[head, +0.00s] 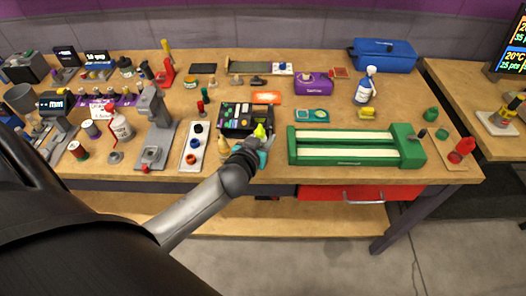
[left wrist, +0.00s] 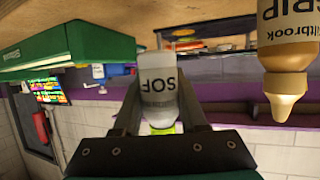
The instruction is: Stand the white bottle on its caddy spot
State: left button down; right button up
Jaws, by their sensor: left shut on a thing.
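My left gripper (head: 262,147) is shut on a whitish bottle (left wrist: 158,80) lettered "SOF" with a yellow-green tip (head: 260,131). The left wrist picture is upside down, and the bottle looks upright between the fingers (left wrist: 160,100). In the head view the gripper hides most of its body, and I cannot tell whether its base touches the table. A white strip (head: 184,160) with black, blue and orange round pieces lies left of the gripper. I cannot tell for sure whether it is the caddy. My right gripper is not in view.
A tan bottle (head: 223,146) lettered "GRIP" stands just left of the gripper and also shows in the left wrist view (left wrist: 287,45). A black compartment box (head: 222,122) is behind. A green slotted block (head: 410,140) lies to the right. Bare wood (head: 330,178) runs along the front edge.

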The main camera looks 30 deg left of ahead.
pick_arm(q)
jog(key=shift+f+b, duration=0.65)
jog(key=shift+f, duration=1.4)
jog(key=shift+f, duration=0.25)
jog(key=shift+c, duration=2.2)
grip_release()
jog(key=p+v, duration=0.1)
jog(key=v, duration=1.4)
jog(key=shift+s+d+f, duration=0.15)
jog(key=shift+s+f, duration=0.05)
